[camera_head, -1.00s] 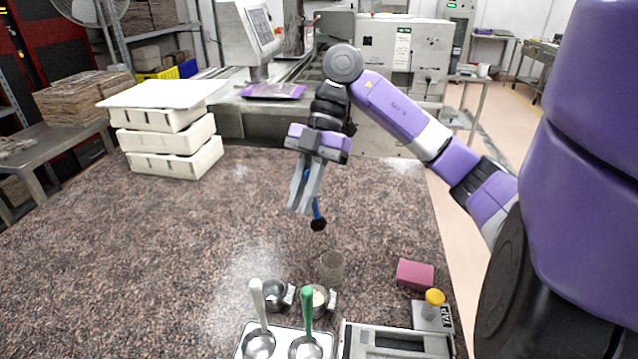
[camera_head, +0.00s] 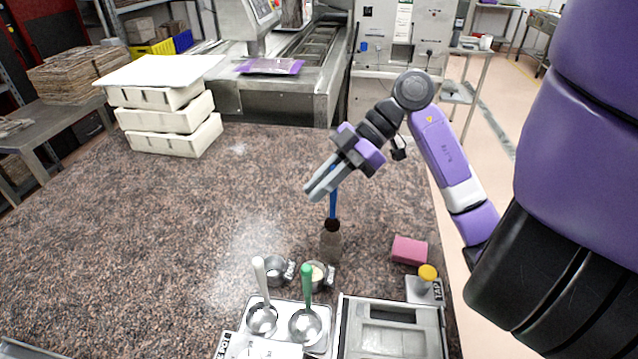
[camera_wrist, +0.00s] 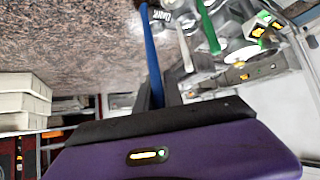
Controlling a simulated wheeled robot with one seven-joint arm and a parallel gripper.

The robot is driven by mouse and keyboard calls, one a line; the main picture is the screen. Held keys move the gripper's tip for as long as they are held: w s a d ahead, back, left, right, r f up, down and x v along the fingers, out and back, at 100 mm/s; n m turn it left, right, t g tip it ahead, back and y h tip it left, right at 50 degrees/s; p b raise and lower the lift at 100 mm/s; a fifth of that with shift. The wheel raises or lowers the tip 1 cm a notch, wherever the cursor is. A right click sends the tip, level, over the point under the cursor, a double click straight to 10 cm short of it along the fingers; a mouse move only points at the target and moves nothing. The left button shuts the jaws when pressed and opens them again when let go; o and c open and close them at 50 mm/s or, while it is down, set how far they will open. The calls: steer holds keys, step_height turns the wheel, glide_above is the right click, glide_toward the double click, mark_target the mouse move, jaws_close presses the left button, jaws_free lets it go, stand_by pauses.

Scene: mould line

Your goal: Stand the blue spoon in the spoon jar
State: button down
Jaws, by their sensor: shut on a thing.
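My gripper (camera_head: 320,192) is shut on the blue spoon (camera_head: 333,207) near the upper part of its handle. The spoon hangs nearly upright with its dark bowl end down. Its blue handle also shows in the wrist view (camera_wrist: 151,50), running up from between my fingers (camera_wrist: 160,96).
A tray holds a white-handled ladle (camera_head: 262,318) and a green-handled ladle (camera_head: 306,325). A pink sponge (camera_head: 409,250) and a yellow-topped tap block (camera_head: 427,273) are right.

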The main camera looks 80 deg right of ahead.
step_height(320, 180, down, 8)
steer(key=b, duration=0.7)
stand_by(0.3)
steer(key=c, duration=1.4)
jaws_free()
steer(key=shift+o, duration=0.2)
steer(key=v, duration=0.7)
steer(key=shift+s+r+b, duration=0.25)
steer(key=shift+b, duration=0.2)
steer(key=shift+s+d, duration=0.1)
steer(key=shift+d, duration=0.05)
